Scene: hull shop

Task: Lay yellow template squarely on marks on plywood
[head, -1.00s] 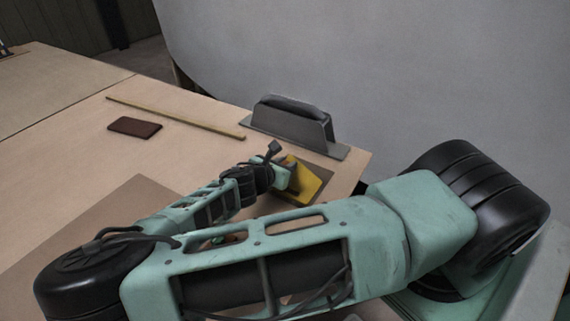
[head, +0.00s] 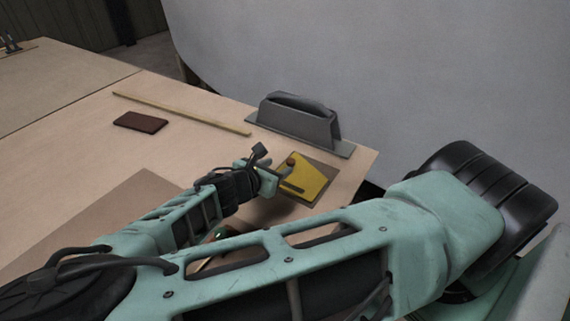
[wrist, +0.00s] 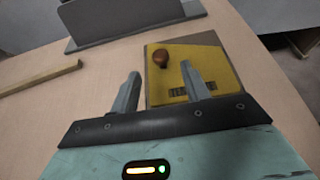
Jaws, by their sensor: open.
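In the head view my gripper (head: 283,177) is left of the template.
A grey handled tool (head: 297,120) stands behind the template. A long yellowish strip (head: 180,112) and a dark red-brown block (head: 140,121) lie to the left. A large brown sheet (head: 110,215) covers the table's near left. The table between block and template is mostly clear.

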